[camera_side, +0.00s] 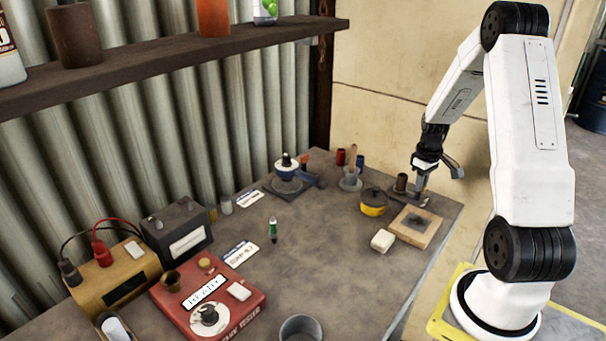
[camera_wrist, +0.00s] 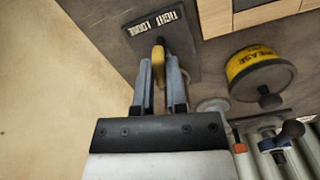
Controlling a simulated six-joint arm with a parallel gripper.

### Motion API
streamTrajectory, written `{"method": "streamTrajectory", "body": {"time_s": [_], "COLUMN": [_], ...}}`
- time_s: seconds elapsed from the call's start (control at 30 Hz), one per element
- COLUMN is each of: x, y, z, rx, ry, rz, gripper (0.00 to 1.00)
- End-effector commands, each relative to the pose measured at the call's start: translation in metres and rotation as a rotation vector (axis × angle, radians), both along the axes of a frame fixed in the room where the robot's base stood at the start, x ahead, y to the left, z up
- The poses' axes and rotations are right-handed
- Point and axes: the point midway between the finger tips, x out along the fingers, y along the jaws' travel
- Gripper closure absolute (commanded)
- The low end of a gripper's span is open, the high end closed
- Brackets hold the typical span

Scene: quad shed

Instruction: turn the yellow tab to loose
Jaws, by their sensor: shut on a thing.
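The yellow tab (camera_wrist: 158,52) shows in the wrist view, over a dark plate (camera_wrist: 182,48) with the printed words LOOSE, on the left, and TIGHT, on the right. The tab's far end lies just below the words, near the gap between them; I cannot tell which word it points at. My gripper (camera_wrist: 160,62) is shut on the tab, one finger on each side. In the side view my gripper (camera_side: 422,194) reaches down at the table's far right corner, and the tab is hidden or too small to make out there.
A yellow grease tin (camera_side: 374,203) and a wooden tray (camera_side: 415,228) stand close to my gripper. A white block (camera_side: 382,241) lies beside the tray. A red tester box (camera_side: 212,296) and batteries stand at the left. The table's middle is mostly clear.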

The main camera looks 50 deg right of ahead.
Motion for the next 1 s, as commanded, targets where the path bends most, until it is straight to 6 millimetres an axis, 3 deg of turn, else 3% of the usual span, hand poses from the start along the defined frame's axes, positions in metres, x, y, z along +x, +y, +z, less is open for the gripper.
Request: {"method": "streamTrajectory", "body": {"time_s": [0.3, 0.8, 0.83, 0.9, 1.0], "x": [0.0000, 0.0000, 0.0000, 0.0000, 0.0000], "y": [-0.0001, -0.0002, -0.0002, -0.0002, -0.0002], "z": [0.0007, 0.0007, 0.0008, 0.0007, 0.0005], "rx": [0.000, -0.001, -0.001, -0.001, -0.001], "ry": [0.000, 0.000, 0.000, 0.000, 0.000], "rz": [0.143, 0.165, 0.164, 0.164, 0.164], "gripper": [1.00, 1.00, 0.74, 0.52, 0.49]}}
